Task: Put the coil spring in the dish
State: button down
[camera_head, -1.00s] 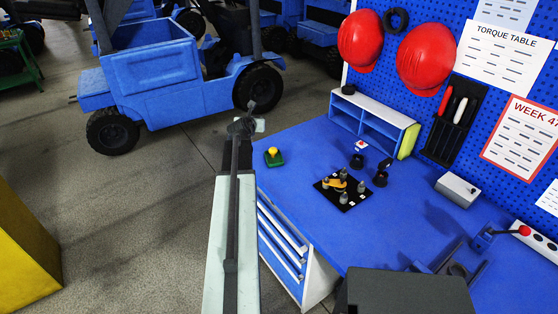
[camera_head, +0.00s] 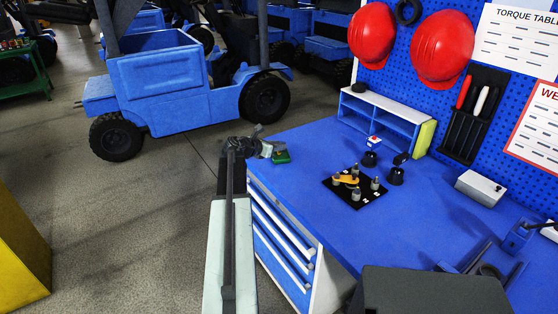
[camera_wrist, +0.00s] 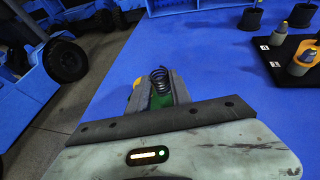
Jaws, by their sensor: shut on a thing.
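My gripper (camera_head: 266,149) is over the near-left corner of the blue bench in the head view. In the wrist view its two grey fingers (camera_wrist: 162,92) are shut on the coil spring (camera_wrist: 160,76), a small dark coil at their tips. The spring is too small to make out in the head view. A green block (camera_head: 281,157) lies right by the fingers; its green top (camera_wrist: 160,101) also shows between and below them. I cannot tell for sure which thing is the dish; two small black cups (camera_head: 396,176) stand further right on the bench.
A black plate (camera_head: 341,194) with several pegs and an orange part lies mid-bench. A blue shelf unit (camera_head: 378,125) stands at the back, a grey box (camera_head: 481,187) at the right. The bench between the green block and the plate is clear.

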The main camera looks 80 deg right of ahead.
aim_at(278, 162)
notch_tip(278, 162, down, 4)
jog(key=b, duration=0.4)
jog(key=shift+r, duration=0.3)
jog(key=c, duration=1.6)
grip_release()
jog(key=shift+f, duration=0.2)
jog(key=o, duration=0.4)
jog(key=shift+o, duration=0.2)
jog(key=shift+r+p, duration=0.25)
jog(key=shift+p, duration=0.1)
jog(key=p+v, duration=0.4)
jog(key=v, duration=0.8)
